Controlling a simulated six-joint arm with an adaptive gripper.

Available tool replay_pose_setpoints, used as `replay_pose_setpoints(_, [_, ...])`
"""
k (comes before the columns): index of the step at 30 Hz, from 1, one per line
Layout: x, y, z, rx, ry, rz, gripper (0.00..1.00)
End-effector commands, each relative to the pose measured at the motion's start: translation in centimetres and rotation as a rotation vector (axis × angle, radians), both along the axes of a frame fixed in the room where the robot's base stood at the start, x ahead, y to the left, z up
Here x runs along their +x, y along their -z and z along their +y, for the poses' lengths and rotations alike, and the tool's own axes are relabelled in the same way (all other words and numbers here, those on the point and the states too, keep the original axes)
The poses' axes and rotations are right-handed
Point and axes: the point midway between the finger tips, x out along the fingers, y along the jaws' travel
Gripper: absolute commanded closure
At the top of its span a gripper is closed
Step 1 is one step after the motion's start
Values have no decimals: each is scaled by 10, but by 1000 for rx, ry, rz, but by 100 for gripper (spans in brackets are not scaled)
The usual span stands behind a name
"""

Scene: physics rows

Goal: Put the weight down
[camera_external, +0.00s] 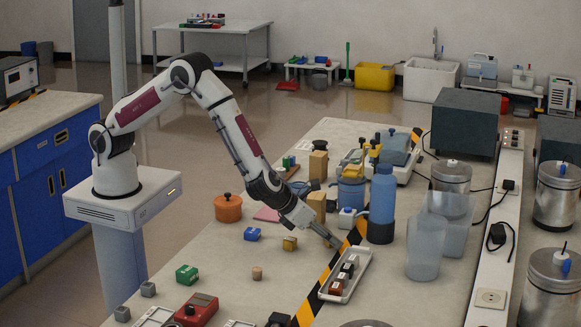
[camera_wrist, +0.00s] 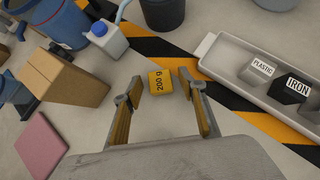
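The weight is a small yellow block marked "200 g" (camera_wrist: 160,83), seen in the wrist view. It appears to rest on the pale bench, close to the black-and-yellow striped tape. My gripper (camera_wrist: 161,87) is open, with one finger on each side of the weight and a visible gap on both sides. In the external view my gripper (camera_external: 333,241) is low over the bench, left of the tape. I cannot make out the 200 g weight there; the gripper seems to hide it.
A tray (camera_external: 334,297) with small labelled blocks lies right of the gripper. A brown box (camera_wrist: 62,78), a white-and-blue jug (camera_wrist: 106,38) and a blue bottle (camera_external: 382,200) stand nearby. A pink pad (camera_wrist: 40,146) lies flat.

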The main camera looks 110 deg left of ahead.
Motion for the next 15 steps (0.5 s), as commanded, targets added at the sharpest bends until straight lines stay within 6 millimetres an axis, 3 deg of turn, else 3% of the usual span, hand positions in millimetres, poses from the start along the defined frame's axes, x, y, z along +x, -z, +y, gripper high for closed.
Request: replay_pose_setpoints(15, [-5,-10,-5,0,1,0,59])
